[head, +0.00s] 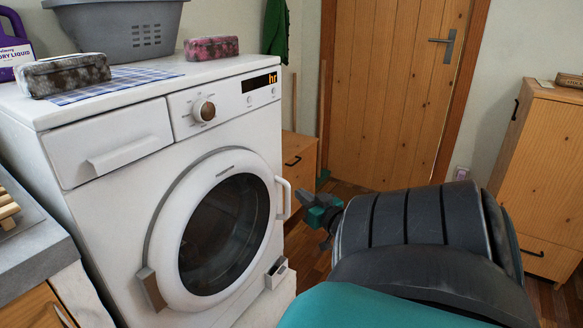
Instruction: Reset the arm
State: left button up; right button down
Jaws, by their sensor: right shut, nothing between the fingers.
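My right arm comes in from the bottom right, large and close, in teal and dark grey. My right gripper (309,213) is small and partly hidden behind that arm. It is shut and empty, in the air just right of the washing machine's door handle (284,198); whether it touches the handle I cannot tell. The white washing machine (105,195) stands at the left with its round door (222,235) shut. My left gripper is not in view.
Wooden cabinets (545,150) stand right, beside a wooden door (392,90). Some floor between is free.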

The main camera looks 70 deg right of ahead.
jog(key=s, duration=0.3)
jog(key=s+a, duration=0.1)
jog(key=s, duration=0.1)
jog(key=shift+s+p, duration=0.35)
jog(key=shift+p, duration=0.05)
